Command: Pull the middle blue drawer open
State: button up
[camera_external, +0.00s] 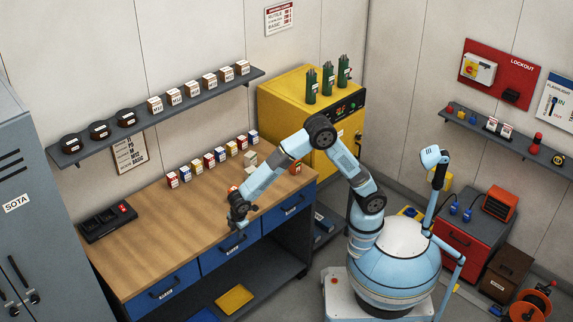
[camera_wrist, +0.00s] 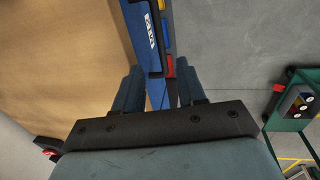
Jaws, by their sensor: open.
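The workbench (camera_external: 130,245) has three blue drawers in a row under its wooden top. The middle blue drawer (camera_external: 215,259) looks shut, with a dark handle and a white label on its front. My gripper (camera_external: 239,224) is open and points down at the bench's front edge, above the middle drawer. In the wrist view, my gripper's two fingers (camera_wrist: 159,84) stand apart with a blue drawer front (camera_wrist: 156,97) showing below and between them. A dark bar lies across that gap, perhaps a handle. Whether a finger touches anything cannot be told.
The left drawer (camera_external: 150,299) and right drawer (camera_external: 275,219) flank the middle one. Small boxes (camera_external: 209,160) line the back of the bench, and a black charger (camera_external: 106,222) is at its left. A yellow tray (camera_external: 234,299) lies on the lower shelf. Floor in front is open.

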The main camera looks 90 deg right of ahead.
aim_at(236, 244)
jog(key=f, duration=0.6)
jog(key=w+d+f, duration=0.1)
jog(key=f, duration=0.2)
jog(key=shift+w+d+f, duration=0.1)
grip_shut()
dwell(0.5)
